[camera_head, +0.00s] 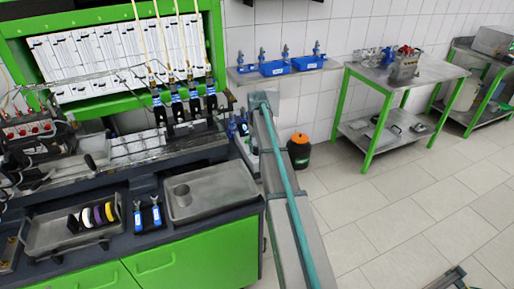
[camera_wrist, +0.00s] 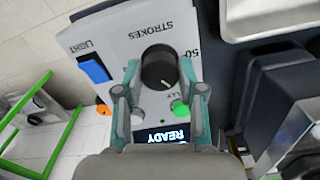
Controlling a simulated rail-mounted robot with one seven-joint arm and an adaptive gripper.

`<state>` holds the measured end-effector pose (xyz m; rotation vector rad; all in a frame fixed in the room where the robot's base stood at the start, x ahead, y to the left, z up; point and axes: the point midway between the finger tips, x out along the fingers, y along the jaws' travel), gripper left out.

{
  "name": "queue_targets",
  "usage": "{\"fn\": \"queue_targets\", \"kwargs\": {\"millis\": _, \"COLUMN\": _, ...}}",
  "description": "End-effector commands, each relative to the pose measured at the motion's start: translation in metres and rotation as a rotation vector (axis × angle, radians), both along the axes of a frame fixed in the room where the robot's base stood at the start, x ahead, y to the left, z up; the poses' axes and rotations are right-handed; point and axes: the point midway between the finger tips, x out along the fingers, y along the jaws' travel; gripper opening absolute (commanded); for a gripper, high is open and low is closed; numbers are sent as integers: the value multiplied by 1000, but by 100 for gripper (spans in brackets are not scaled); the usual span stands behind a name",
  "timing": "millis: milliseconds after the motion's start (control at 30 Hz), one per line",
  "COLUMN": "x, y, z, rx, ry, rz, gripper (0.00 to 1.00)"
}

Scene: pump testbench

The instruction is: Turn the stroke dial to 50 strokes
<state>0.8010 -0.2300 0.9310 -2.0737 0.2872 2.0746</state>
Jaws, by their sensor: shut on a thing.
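The stroke dial (camera_wrist: 158,68) is a round black knob on a light grey panel in the wrist view. The panel's lettering appears upside down, with STROKES above the dial in the picture. A short white line on the dial points toward the picture's lower right. The mark 50 (camera_wrist: 189,54) is printed to the right of the dial; another label below right is partly covered by a finger. My gripper (camera_wrist: 159,67) is shut on the dial, one finger on each side. In the head view my arm hides the dial and most of the panel.
A grey tray (camera_head: 212,190) lies on the bench. A green-framed table (camera_head: 405,75) stands at the right.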

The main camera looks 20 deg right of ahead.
Motion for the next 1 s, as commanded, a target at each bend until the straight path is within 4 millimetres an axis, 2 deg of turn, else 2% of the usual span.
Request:
{"fn": "queue_targets", "kwargs": {"millis": 700, "x": 1, "y": 0, "z": 0, "rx": 0, "ry": -2, "rz": 676, "gripper": 4}}
{"fn": "queue_targets", "kwargs": {"millis": 1000, "x": 1, "y": 0, "z": 0, "rx": 0, "ry": -2, "rz": 899, "gripper": 4}}
